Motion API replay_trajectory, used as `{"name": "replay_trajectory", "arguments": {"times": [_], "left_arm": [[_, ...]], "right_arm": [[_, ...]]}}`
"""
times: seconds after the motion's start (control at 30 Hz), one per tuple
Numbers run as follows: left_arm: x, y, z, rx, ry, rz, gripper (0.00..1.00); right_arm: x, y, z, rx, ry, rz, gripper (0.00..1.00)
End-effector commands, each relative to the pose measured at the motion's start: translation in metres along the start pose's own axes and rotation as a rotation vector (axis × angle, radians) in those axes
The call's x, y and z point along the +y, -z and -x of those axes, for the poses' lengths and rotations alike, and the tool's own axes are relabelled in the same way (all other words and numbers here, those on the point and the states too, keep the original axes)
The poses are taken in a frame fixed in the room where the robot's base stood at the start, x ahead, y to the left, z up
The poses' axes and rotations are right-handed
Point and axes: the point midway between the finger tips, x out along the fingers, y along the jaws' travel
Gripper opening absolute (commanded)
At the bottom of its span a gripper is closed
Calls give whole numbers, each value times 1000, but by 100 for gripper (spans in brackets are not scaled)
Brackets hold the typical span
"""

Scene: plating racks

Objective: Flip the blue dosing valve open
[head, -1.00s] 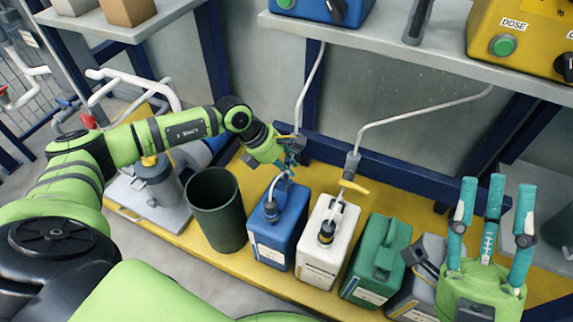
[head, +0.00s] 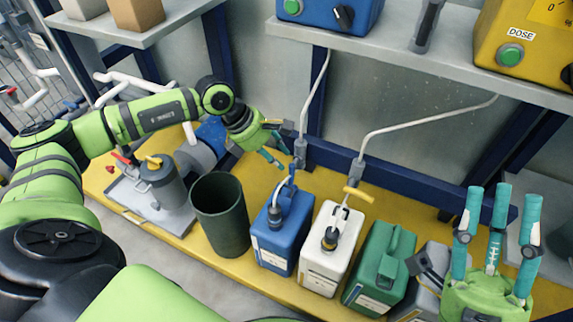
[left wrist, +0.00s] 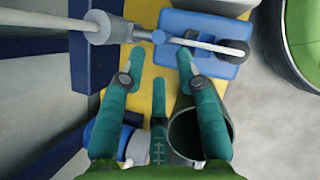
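The blue dosing valve hangs at the lower end of a grey pipe, above the blue canister (head: 285,230). Its small blue handle (head: 293,170) seems to lie along the line; the left wrist view also shows the handle (left wrist: 157,37), small and nearly end-on. My left gripper (head: 281,152) is just left of the valve, with its teal fingers spread and nothing between them. In the left wrist view the open fingers (left wrist: 160,60) point toward the valve, apart from it as far as I can tell. My right gripper (head: 498,205) is open and empty, fingers up, at the right.
A white canister (head: 322,265) stands right of the blue one, under a yellow valve handle (head: 358,195) set crosswise. A green canister (head: 375,275) follows. A dark bin (head: 219,215) stands left. A shelf (head: 400,58) with dosing boxes runs above.

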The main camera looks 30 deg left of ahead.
Motion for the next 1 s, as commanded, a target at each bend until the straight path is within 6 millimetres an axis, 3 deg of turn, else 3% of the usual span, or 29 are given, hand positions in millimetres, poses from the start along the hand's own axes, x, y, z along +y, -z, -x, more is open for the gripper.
{"name": "replay_trajectory", "arguments": {"times": [0.1, 0.3, 1.0], "left_arm": [[1, 0, 23, 1, -2, 0, 34], [0, 0, 43, 1, -1, 0, 34], [0, 0, 46, 1, 0, 1, 34]], "right_arm": [[0, 0, 0, 0, 0, 0, 40], [0, 0, 0, 0, 0, 0, 40], [0, 0, 0, 0, 0, -1, 40]]}}
